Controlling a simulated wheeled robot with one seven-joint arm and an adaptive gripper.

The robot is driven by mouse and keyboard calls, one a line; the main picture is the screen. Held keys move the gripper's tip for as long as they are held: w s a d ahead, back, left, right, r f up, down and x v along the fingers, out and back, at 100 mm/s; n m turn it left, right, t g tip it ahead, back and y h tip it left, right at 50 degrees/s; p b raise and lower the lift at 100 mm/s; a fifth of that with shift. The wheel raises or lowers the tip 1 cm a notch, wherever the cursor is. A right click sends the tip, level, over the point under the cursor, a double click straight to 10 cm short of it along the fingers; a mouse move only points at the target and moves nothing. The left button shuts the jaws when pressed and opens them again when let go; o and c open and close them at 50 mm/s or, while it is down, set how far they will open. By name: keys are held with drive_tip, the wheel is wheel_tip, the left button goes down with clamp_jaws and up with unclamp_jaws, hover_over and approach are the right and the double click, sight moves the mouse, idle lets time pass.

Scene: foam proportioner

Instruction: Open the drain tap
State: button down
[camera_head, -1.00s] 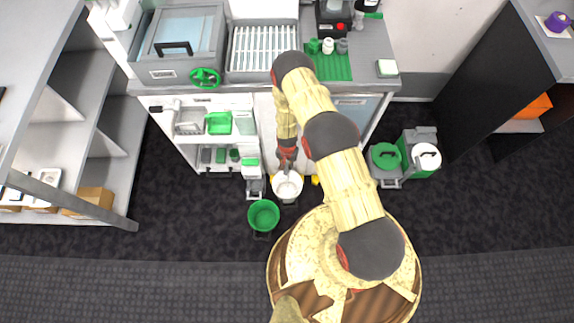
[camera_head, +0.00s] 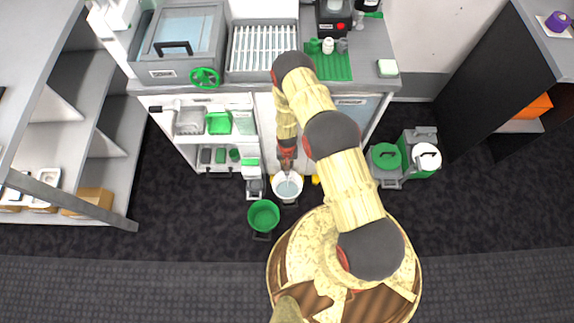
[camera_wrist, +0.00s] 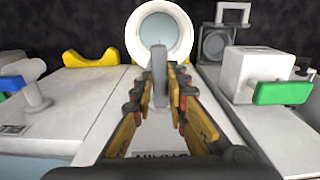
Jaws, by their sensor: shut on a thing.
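The drain tap's grey lever (camera_wrist: 159,76) stands upright between my fingertips in the wrist view. My gripper (camera_wrist: 158,88) is shut on it, with orange-and-black fingers on both sides. A partly covered dark-lettered label (camera_wrist: 160,156) lies below the fingers. In the head view my gripper (camera_head: 286,168) is low at the cabinet front, and the tap itself is hidden by my arm. A white bucket (camera_head: 277,188) stands on the floor just in front, with pale bluish water (camera_head: 289,189) inside. The bucket (camera_wrist: 134,38) also shows beyond the lever in the wrist view.
A green bucket (camera_head: 263,215) stands left of the white one. In the wrist view, a green-handled valve (camera_wrist: 283,93) is at right and a blue-handled one (camera_wrist: 12,83) at left. A yellow rest (camera_wrist: 90,58) lies near the white bucket. Green-lidded containers (camera_head: 386,156) stand right of my arm.

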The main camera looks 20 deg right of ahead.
drive_tip(key=c, duration=1.8)
unclamp_jaws()
drive_tip(key=shift+o, duration=0.2)
wheel_tip(320, 180, up, 12)
drive_tip(key=s+n+g, duration=0.1)
drive_tip(key=s+g, duration=0.2)
drive_tip(key=s, duration=0.5)
drive_tip(key=s+r+t, duration=0.3)
drive_tip(key=s+r, duration=0.1)
drive_tip(key=r, duration=1.7)
drive_tip(key=s+r+n+t, duration=0.1)
drive_tip(key=s+r, duration=0.4)
drive_tip(key=r, duration=1.6)
drive_tip(key=s+r+n+t, duration=0.1)
drive_tip(key=s+r+t, duration=0.3)
drive_tip(key=r, duration=1.7)
drive_tip(key=shift+s+d+r+t, duration=0.2)
drive_tip(key=shift+s+t, duration=0.1)
drive_tip(key=shift+s, duration=0.2)
